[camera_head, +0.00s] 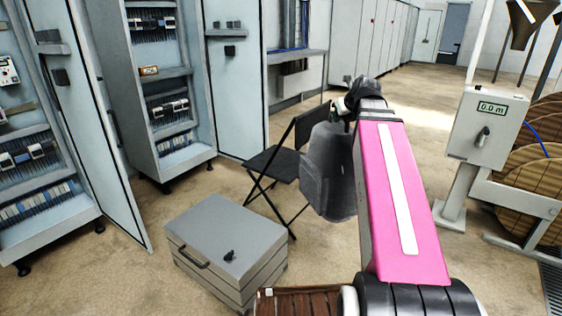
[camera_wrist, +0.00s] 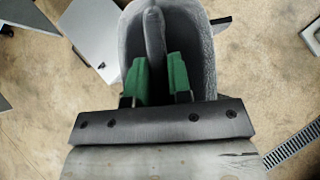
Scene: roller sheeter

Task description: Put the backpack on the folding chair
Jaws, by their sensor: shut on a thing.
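The dark grey backpack (camera_head: 326,172) hangs upright from my gripper, just right of the folding chair. In the wrist view the top of the backpack (camera_wrist: 200,35) fills the middle, and my gripper (camera_wrist: 160,75), with green fingers, is shut on its top loop. The black folding chair (camera_head: 275,163) stands open on the floor, its seat facing left and its backrest partly behind the backpack. The backpack overlaps the chair's right side in the head view; I cannot tell whether they touch. My pink arm hides part of the backpack's right side.
A grey box (camera_head: 225,240) with a handle stands on the floor in front of the chair. Open electrical cabinets (camera_head: 165,90) line the left. A post with a display (camera_head: 488,125) and wooden reels (camera_head: 535,160) stand at the right. Floor behind is clear.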

